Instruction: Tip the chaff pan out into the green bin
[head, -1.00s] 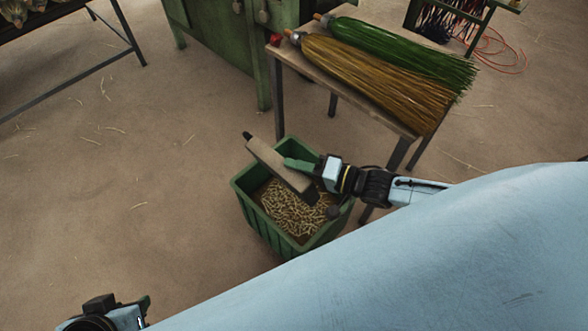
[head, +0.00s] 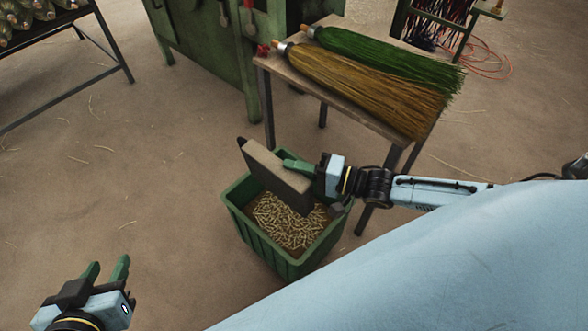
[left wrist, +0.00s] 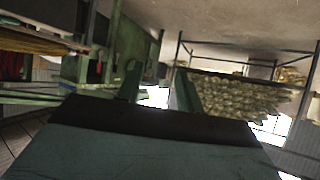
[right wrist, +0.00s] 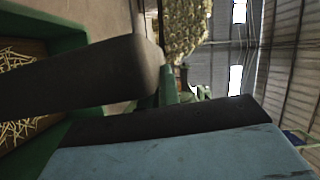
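The chaff pan (head: 272,178), a brownish-grey tray, is in my right gripper (head: 299,166) over the green bin (head: 290,268). It is steeply tilted, its broad outer face toward the head camera; its inside is hidden. Pale chaff (head: 288,222) lies in the bin below it. In the right wrist view the pan (right wrist: 85,78) crosses the left side, close to the green finger (right wrist: 168,86), with the bin's green edge (right wrist: 62,138) beneath. My left gripper (head: 107,270) is open and empty at the lower left, away from the bin.
A small table (head: 300,84) with a green broom (head: 385,55) and a straw-coloured broom (head: 360,88) stands just behind and right of the bin. A green machine (head: 210,45) is at the back, a rack (head: 105,50) at upper left. The floor left of the bin is clear.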

